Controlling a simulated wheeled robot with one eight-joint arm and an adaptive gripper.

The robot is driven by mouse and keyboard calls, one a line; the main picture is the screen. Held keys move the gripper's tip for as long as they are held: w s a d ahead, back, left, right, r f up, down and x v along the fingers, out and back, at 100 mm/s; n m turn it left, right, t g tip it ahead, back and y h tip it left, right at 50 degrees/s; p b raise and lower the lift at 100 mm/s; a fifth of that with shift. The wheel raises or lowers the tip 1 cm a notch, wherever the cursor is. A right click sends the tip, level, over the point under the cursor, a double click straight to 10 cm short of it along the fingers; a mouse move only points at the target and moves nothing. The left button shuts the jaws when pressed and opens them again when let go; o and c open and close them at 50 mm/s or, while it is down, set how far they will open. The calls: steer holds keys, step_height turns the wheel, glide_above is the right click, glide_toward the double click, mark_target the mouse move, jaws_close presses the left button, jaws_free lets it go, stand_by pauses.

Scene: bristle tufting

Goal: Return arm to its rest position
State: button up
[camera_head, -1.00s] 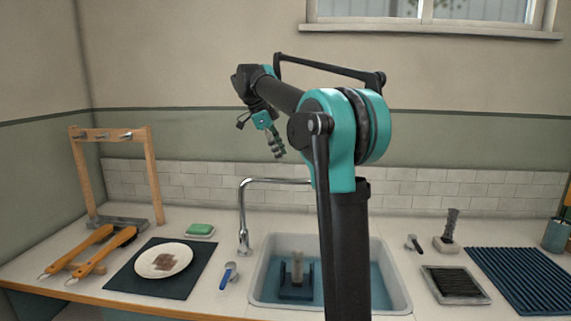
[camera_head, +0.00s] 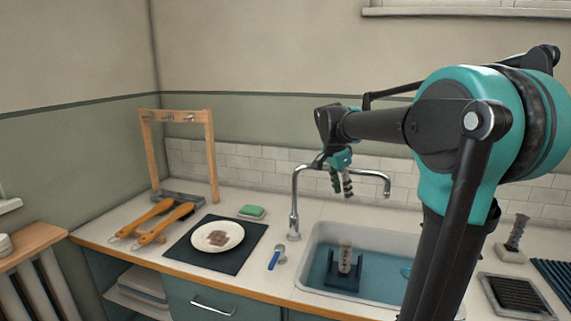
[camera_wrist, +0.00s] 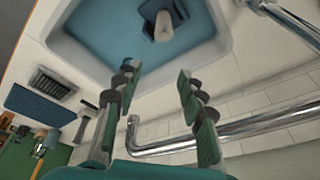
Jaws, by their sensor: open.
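My gripper (camera_head: 343,184) hangs in the air in front of the faucet (camera_head: 296,195), above the back of the sink, with its fingers pointing down. In the wrist view my gripper (camera_wrist: 157,85) has its two fingers spread apart with nothing between them. The arm reaches out leftward from its large teal joint at the right of the head view. Below, the sink (camera_head: 318,237) holds a dark blue holder (camera_head: 345,280) with a pale upright piece (camera_head: 345,258) in it. The holder also shows at the top of the wrist view (camera_wrist: 180,12).
The faucet is close to the gripper. Left of the sink are a plate (camera_head: 217,237) on a dark mat (camera_head: 190,258), a green sponge (camera_head: 252,211), a blue-handled tool (camera_head: 274,260), two orange-handled brushes (camera_head: 155,217) and a wooden rack (camera_head: 212,150). A dark bristle tray (camera_head: 518,294) lies right.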

steer(key=s+f+n+t+y, duration=0.1)
steer(key=s+f+n, duration=0.3)
steer(key=s+f, duration=0.3)
steer(key=s+f+n+y, duration=0.1)
steer(key=s+f+n, duration=0.3)
steer(key=s+f, duration=0.4)
steer(key=s+f+n+t, duration=0.1)
steer(key=s+f+n, duration=0.4)
steer(key=s+f, duration=0.3)
steer(key=shift+s+f+t+y, duration=0.1)
steer(key=shift+f+t+y, duration=0.2)
steer(key=shift+f+y, duration=0.1)
